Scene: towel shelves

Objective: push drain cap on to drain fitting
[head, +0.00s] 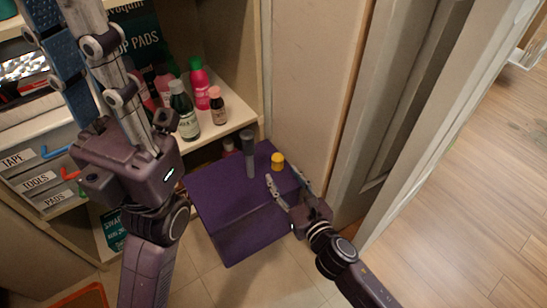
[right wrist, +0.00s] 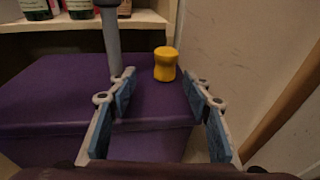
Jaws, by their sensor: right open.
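A small yellow cap-like piece (head: 277,161), which looks like the drain cap, stands on top of the purple box (head: 225,215). A grey upright pipe (head: 249,155), which may be the drain fitting, stands on the box just left of it, apart from it. In the right wrist view the yellow piece (right wrist: 165,64) is beyond the fingertips, between their lines, and the pipe (right wrist: 112,45) is left of it. My right gripper (head: 283,177) is open and empty, on the near side of the yellow piece. My left gripper (head: 70,25) is raised over the shelves at left; its fingertips are cut off.
A shelf (head: 215,118) with several bottles stands behind the box. Drawers labelled tape, tools and pads (head: 40,170) are at left. A wall panel (head: 310,90) and door frame rise close on the right. Wooden floor (head: 460,190) beyond is clear.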

